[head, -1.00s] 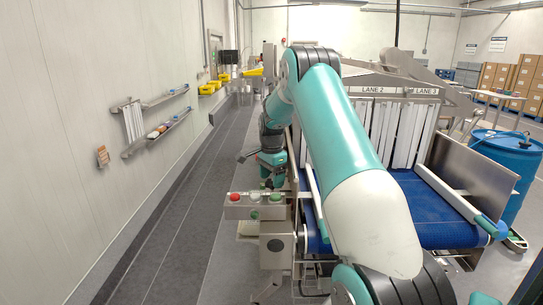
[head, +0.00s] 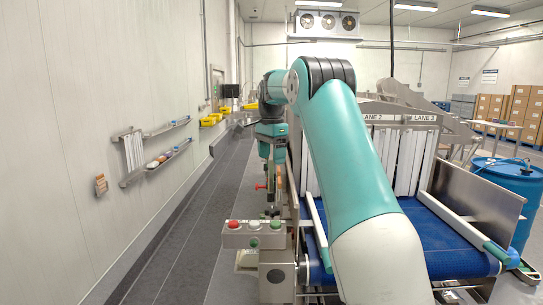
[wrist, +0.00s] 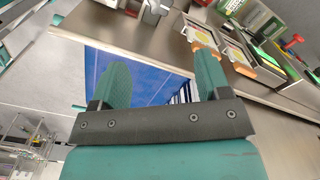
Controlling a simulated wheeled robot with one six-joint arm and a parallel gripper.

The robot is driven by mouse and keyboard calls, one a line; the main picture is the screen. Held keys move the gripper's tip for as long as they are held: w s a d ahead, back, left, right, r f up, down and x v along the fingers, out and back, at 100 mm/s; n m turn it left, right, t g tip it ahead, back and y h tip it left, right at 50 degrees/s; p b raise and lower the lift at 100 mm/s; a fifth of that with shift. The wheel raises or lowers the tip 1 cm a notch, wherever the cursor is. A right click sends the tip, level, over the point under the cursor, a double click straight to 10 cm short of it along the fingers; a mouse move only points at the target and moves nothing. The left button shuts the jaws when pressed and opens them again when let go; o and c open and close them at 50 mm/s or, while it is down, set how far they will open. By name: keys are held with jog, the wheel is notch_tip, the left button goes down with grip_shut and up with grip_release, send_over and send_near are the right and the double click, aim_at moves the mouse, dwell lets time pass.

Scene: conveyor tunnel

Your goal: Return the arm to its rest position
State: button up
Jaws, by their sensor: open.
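My teal arm rises across the middle of the head view and folds down at its far end. My gripper (head: 271,206) hangs on the left side of the conveyor, beyond the control box; it is small there. In the wrist view my gripper (wrist: 160,85) shows two teal fingers spread apart with nothing between them. Past the fingers are a steel surface and the blue belt (wrist: 140,75).
A control box (head: 254,234) with red and green buttons stands in front of the gripper. The blue belt (head: 455,250) with strip curtains (head: 405,160) is at right. A blue barrel (head: 515,190) stands far right. The wall rack (head: 155,155) is left; the floor aisle between is clear.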

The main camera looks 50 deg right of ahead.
dwell(0.4)
jog(key=s+a+n+t+y, duration=0.1)
jog(key=s+a+n, duration=0.1)
jog(key=a+n, duration=0.8)
jog(key=s+a+n, duration=0.2)
jog(key=a+n, duration=0.1)
jog(key=a, duration=1.3)
jog(key=s+a+f+n+y, duration=0.1)
jog(key=s+a+f+n, duration=0.2)
jog(key=s+a+n, duration=0.4)
jog(key=s+a+f+n+y+b, duration=0.1)
jog(key=s+a+f+n+y, duration=0.1)
jog(key=s+a+n, duration=0.5)
jog(key=s+a+f, duration=0.1)
jog(key=s+a, duration=0.4)
jog(key=s, duration=0.3)
jog(key=shift+f+g+b, duration=0.3)
jog(key=shift+g, duration=0.1)
jog(key=shift+a, duration=0.1)
